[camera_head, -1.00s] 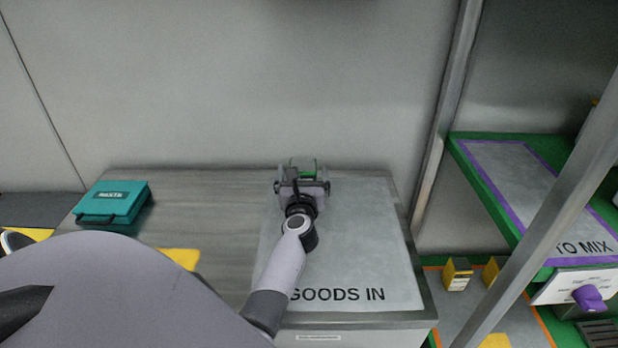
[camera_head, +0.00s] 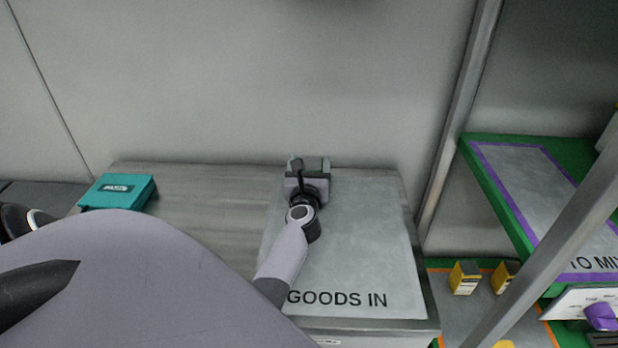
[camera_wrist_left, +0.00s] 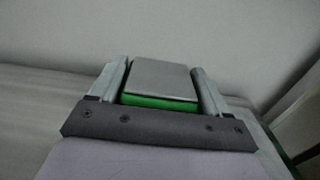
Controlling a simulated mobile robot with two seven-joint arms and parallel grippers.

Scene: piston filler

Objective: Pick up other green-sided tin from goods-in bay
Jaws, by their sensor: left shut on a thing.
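The green-sided tin (camera_wrist_left: 160,80) shows in the left wrist view as a box with a flat grey top and a bright green side, between the two fingers. My left gripper (camera_wrist_left: 162,88) is shut on it. In the head view my left gripper (camera_head: 308,172) is at the back of the goods-in bay (camera_head: 365,240), and the tin is mostly hidden behind it. I cannot tell whether the tin touches the surface. My right gripper is not in view.
A teal case (camera_head: 118,190) lies on the left of the bench. A metal post (camera_head: 455,120) stands right of the bay, before the green "TO MIX" shelf (camera_head: 520,185). Small yellow boxes (camera_head: 464,277) sit lower right. The bay's front is clear.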

